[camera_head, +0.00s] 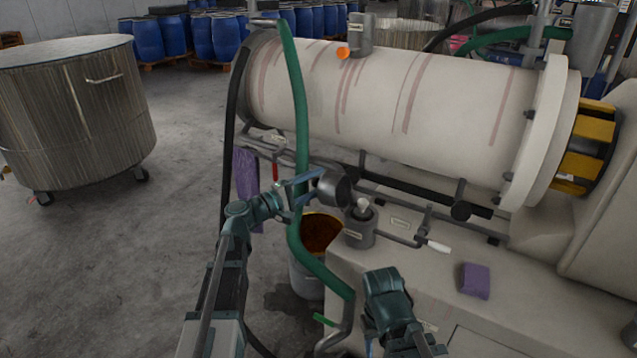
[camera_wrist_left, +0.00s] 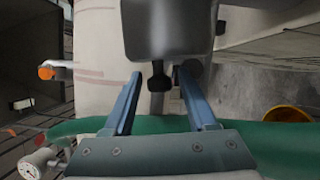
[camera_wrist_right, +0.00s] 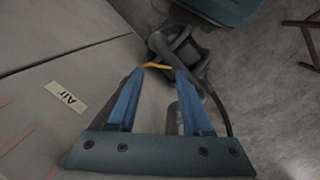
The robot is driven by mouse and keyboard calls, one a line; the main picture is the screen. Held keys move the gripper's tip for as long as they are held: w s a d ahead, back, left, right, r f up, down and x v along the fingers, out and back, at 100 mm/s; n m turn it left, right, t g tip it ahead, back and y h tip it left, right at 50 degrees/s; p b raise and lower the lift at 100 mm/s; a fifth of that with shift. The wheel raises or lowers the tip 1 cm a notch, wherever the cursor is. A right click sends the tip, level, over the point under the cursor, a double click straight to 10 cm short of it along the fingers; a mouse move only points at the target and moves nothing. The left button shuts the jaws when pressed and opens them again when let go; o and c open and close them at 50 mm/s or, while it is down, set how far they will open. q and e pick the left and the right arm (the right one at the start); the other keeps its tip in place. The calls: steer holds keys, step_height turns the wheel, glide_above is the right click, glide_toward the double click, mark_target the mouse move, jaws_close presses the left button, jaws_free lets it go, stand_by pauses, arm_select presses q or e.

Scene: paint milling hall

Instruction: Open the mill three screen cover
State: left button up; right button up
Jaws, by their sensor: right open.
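A dark grey round cover (camera_head: 333,188) is tilted beside a small labelled grey pot (camera_head: 360,232) low on the mill's side; a pale top shows on the pot. Which mill number the label gives is too small to read. My left gripper (camera_head: 308,186) is at the cover's left side. In the left wrist view its blue fingers (camera_wrist_left: 159,74) are apart, with a black knob (camera_wrist_left: 158,80) under a grey body (camera_wrist_left: 168,28) between them; gaps show on both sides. My right gripper (camera_wrist_right: 160,76) is open and empty in the right wrist view. Its fingertips are hidden in the head view.
The cream mill cylinder (camera_head: 390,95) lies behind. A green hose (camera_head: 300,130) runs down past my left gripper. A bucket (camera_head: 305,272) stands below. A purple cloth (camera_head: 475,281) lies on the mill base. A steel vat (camera_head: 75,120) stands left; open floor lies between.

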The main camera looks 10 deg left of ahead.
arm_select(q)
jaws_close()
stand_by(1.2)
